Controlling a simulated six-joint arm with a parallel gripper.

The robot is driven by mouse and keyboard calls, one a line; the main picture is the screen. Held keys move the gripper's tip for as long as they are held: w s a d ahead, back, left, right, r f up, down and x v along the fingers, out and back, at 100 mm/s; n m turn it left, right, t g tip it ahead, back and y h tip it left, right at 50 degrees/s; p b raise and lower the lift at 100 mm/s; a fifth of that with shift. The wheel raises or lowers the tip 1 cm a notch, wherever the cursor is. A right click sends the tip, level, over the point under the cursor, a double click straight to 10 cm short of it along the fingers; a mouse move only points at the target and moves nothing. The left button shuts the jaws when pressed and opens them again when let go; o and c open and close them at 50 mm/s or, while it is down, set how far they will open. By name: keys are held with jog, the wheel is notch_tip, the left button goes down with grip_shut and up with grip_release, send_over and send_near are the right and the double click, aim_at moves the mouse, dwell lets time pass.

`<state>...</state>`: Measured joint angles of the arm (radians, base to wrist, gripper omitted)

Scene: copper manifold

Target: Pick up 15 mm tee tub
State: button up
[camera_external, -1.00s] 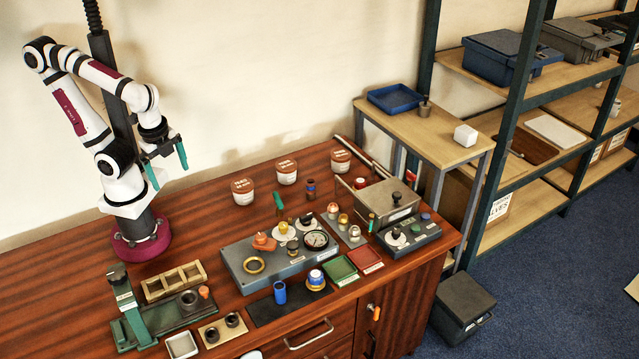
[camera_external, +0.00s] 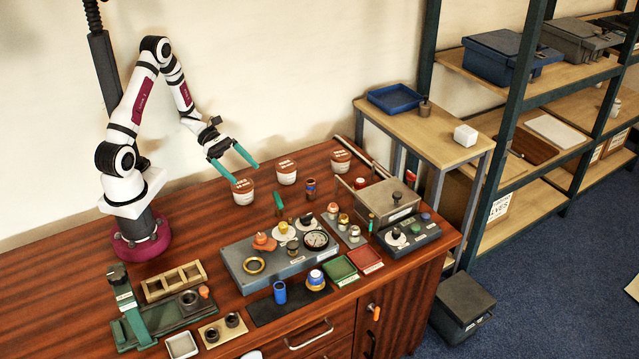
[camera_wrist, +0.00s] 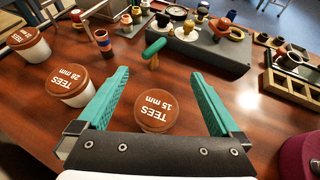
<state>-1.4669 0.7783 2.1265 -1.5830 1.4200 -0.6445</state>
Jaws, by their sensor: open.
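The 15 mm tee tub (camera_external: 243,193) is a white tub with a brown lid, the leftmost of three on the wooden bench in the external view. Its lid, marked "TEES 15 mm", faces up in the wrist view (camera_wrist: 155,112). My gripper (camera_external: 247,174) is open and empty, with its teal fingers pointing down above this tub. In the wrist view the lid shows between the two fingers of my gripper (camera_wrist: 161,73), and my gripper body covers the tub's near side. I see no contact with the tub.
A 28 mm tub (camera_wrist: 68,82) stands close left of the left finger in the wrist view, with another tub (camera_wrist: 26,38) beyond. A green-handled tool (camera_wrist: 154,47) stands past the fingertips. A grey block with fittings (camera_external: 240,270) lies towards the bench front.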

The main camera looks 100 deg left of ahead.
aim_at(251, 194)
notch_tip(251, 194, down, 6)
jog(key=shift+f, duration=0.2)
jog(key=x, duration=0.3)
jog(key=shift+a+f, duration=0.1)
jog(key=shift+f, duration=0.05)
grip_shut()
